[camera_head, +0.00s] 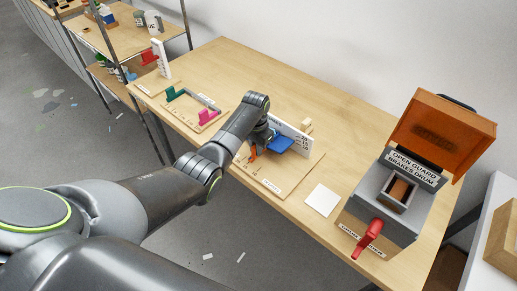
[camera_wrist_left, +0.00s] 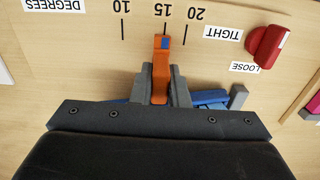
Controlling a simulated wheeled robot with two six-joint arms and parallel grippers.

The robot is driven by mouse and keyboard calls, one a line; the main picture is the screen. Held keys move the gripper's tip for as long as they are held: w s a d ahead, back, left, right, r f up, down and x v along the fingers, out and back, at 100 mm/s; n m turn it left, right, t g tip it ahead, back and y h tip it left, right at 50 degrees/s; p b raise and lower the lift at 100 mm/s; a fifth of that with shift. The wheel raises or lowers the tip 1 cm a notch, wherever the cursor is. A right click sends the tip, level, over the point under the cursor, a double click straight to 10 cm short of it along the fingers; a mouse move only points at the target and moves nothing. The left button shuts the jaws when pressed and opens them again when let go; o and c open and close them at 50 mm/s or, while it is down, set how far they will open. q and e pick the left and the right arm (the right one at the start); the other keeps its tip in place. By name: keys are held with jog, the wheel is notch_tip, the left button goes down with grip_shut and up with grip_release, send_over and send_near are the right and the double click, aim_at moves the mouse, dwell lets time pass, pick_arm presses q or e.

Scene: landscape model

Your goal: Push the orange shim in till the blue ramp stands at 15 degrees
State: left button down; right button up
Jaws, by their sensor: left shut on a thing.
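The orange shim (camera_wrist_left: 160,72) is between the fingers of my left gripper (camera_wrist_left: 160,88), which is shut on it. In the wrist view its end with a blue mark lies close to the tick labelled 15, between the 10 and 20 labels. The shim also shows small in the head view (camera_head: 253,154), below the gripper. The blue ramp (camera_head: 283,144) shows to the right of the gripper, tilted, in front of a white upright scale (camera_head: 298,140). Its exact angle is too small to read. In the wrist view the ramp (camera_wrist_left: 208,98) is mostly hidden behind the gripper. My right gripper is out of view.
A red knob (camera_wrist_left: 268,46) sits by TIGHT and LOOSE labels on the board. A white card (camera_head: 322,200) and a grey machine with a raised orange guard (camera_head: 435,128) stand to the right. A green and pink fixture (camera_head: 196,104) is to the left.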

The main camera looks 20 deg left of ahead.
pick_arm(q)
jog(key=c, duration=1.4)
grip_release()
jog(key=shift+d, duration=0.1)
jog(key=shift+r, duration=0.1)
notch_tip(320, 180, up, 17)
jog(key=p, duration=0.2)
jog(key=shift+r, duration=0.2)
jog(key=shift+f, duration=0.1)
